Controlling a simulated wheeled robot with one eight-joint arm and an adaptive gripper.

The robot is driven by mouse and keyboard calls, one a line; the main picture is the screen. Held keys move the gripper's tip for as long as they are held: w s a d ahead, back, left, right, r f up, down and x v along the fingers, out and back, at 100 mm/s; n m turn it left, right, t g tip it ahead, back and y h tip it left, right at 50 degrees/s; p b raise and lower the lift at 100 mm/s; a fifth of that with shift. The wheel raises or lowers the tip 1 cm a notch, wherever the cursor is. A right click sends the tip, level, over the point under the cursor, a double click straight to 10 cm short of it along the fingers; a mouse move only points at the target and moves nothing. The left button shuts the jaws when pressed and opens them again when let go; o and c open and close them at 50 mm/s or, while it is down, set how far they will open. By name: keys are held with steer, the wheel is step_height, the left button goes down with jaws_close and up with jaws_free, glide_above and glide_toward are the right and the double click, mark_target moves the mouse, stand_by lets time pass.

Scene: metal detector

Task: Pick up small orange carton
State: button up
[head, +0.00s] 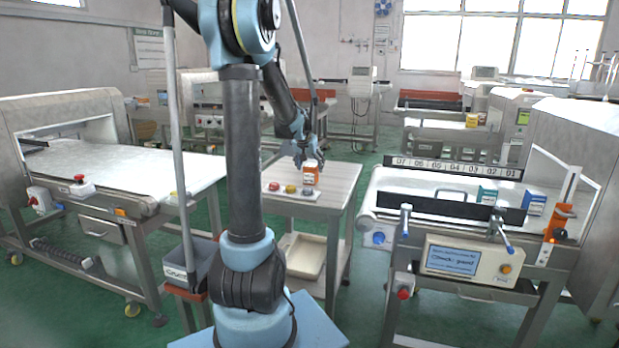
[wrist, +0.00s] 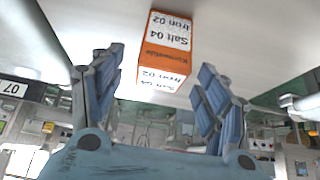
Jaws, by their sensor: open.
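The small orange carton (head: 311,172) stands on the small table (head: 335,187) between the two machines. It has white label panels, and in the wrist view the carton (wrist: 164,50) appears upside down with its printed text readable in part. My gripper (head: 300,160) is just behind and beside the carton in the head view. In the wrist view my gripper (wrist: 158,85) is open, its blue fingers spread on either side, with the carton beyond and between the fingertips. The fingers do not appear to touch it.
A button panel (head: 290,190) with red, yellow and grey buttons sits at the table's front, close to the carton. A conveyor machine (head: 130,168) stands left, another (head: 460,190) right with blue and teal boxes. A tray (head: 303,255) lies on the lower shelf.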

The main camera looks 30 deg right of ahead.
mark_target(312, 172)
steer(key=shift+w+x, duration=0.15)
steer(key=shift+x, duration=1.5)
steer(key=shift+w+x, duration=0.1)
steer(key=shift+x, duration=1.5)
steer(key=shift+d+r, duration=0.1)
steer(key=shift+r, duration=0.05)
steer(key=shift+c, duration=0.5)
steer(key=c, duration=1.1)
